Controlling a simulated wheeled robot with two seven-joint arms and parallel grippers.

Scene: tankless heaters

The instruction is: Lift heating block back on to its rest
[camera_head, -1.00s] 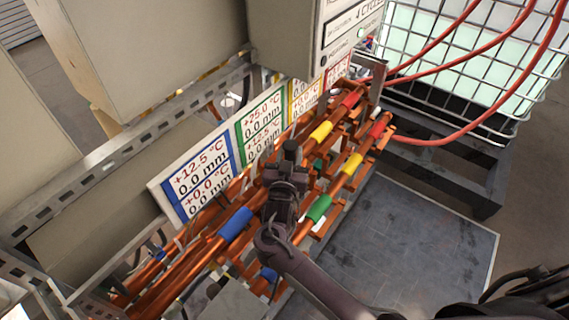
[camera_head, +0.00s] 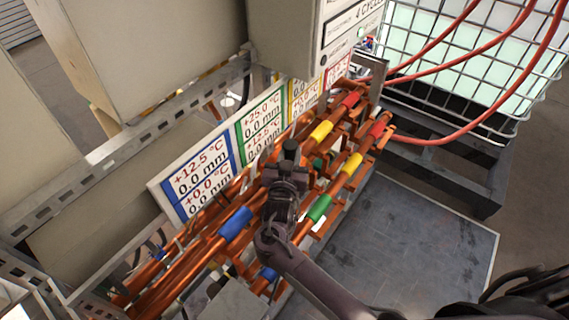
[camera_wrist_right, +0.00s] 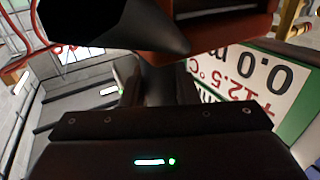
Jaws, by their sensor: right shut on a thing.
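My right gripper (camera_head: 289,160) reaches in over the copper-coloured pipes, in front of the green-framed label. It is shut on a dark part, which I take to be the heating block's handle. In the right wrist view, an orange-brown block with a dark pointed piece (camera_wrist_right: 150,22) fills the top, close to the gripper. My wrist and gripper hide most of the block in the head view, so its contact with a rest cannot be told. My left gripper is not in view.
Pipes with blue (camera_head: 235,224), green (camera_head: 318,208), yellow (camera_head: 351,164) and red bands surround my gripper. A label board (camera_head: 197,181) stands behind. Large beige boxes hang above. A wire-cage tank (camera_head: 470,70) with red hoses stands at back right. The dark floor plate (camera_head: 410,250) is clear.

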